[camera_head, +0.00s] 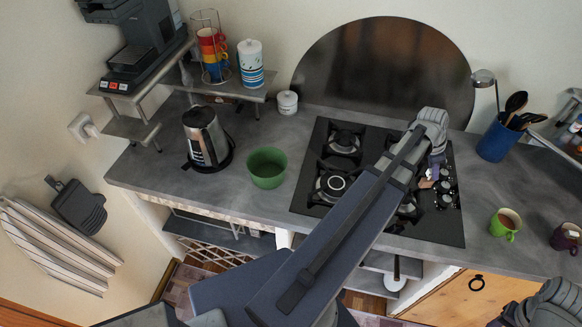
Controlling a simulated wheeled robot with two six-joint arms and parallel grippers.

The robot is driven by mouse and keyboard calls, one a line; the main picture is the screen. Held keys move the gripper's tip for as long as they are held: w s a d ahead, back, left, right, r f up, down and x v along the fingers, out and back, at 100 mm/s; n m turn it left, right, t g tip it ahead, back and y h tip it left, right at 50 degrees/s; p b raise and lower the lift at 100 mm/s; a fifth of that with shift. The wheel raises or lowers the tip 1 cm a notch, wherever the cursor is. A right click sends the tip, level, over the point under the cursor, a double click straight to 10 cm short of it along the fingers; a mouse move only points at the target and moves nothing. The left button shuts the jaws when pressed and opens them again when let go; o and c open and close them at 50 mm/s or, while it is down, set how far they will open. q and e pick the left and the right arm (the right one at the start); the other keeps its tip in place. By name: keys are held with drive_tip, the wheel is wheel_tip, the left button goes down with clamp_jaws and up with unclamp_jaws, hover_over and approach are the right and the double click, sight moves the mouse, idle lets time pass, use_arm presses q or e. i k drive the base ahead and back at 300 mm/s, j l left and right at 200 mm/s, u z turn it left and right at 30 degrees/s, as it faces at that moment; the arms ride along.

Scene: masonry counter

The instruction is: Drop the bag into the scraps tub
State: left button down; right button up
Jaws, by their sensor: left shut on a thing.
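My left arm reaches across the hob, and my left gripper (434,166) hangs over the hob's right part, near the knobs. It is shut on a small pale and orange-brown thing (426,183), which seems to be the bag; the arm and fingers hide much of it. A round green tub (267,181), seemingly the scraps tub, stands open on the counter left of the hob, well left of the gripper. Its visible inside looks empty. Part of my right arm shows at the bottom right corner; its gripper is out of the picture.
The black gas hob (308,190) fills the middle of the grey counter. A kettle (205,138) stands left of the tub, and a small white jar (287,102) behind it. A green mug (504,225), a purple mug (565,238) and a blue utensil pot (497,141) stand right of the hob.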

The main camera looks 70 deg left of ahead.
sight(268, 170)
drive_tip(key=u, duration=0.45)
drive_tip(key=i+l+u, duration=0.1)
drive_tip(key=u, duration=0.4)
drive_tip(key=l+u, duration=0.1)
drive_tip(key=u, duration=0.35)
drive_tip(key=i+l+u, duration=0.1)
drive_tip(key=u, duration=0.35)
drive_tip(key=l+u, duration=0.1)
drive_tip(key=u, duration=0.4)
drive_tip(key=l+u, duration=0.1)
drive_tip(key=u, duration=0.35)
